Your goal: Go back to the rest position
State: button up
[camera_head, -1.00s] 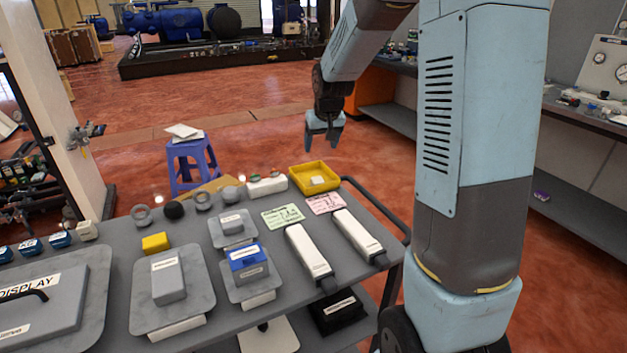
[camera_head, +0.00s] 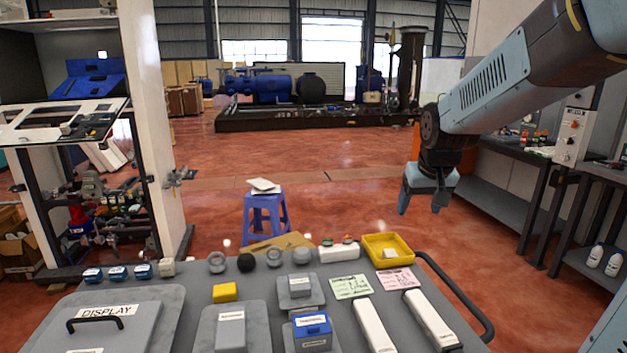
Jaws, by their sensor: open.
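My gripper (camera_head: 424,196) hangs in the air at the right, its two pale blue fingers pointing down and spread apart with nothing between them. It is beyond the far right part of the grey cart top (camera_head: 255,291) in the picture, above the yellow tray (camera_head: 388,247) and apart from it. My arm comes in from the upper right corner. No object of the cart is touched by the gripper.
The cart holds a display panel (camera_head: 108,325), a yellow block (camera_head: 224,292), a blue-topped block (camera_head: 311,325) and two long white devices (camera_head: 430,319). A purple stool (camera_head: 265,213) stands behind it. Workbenches (camera_head: 510,204) line the right. Red floor lies open beyond.

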jog(key=s+r, duration=0.3)
jog(key=s, duration=1.7)
jog(key=shift+s+r+t, duration=0.15)
jog(key=shift+s+t, duration=0.15)
jog(key=shift+c, duration=0.4)
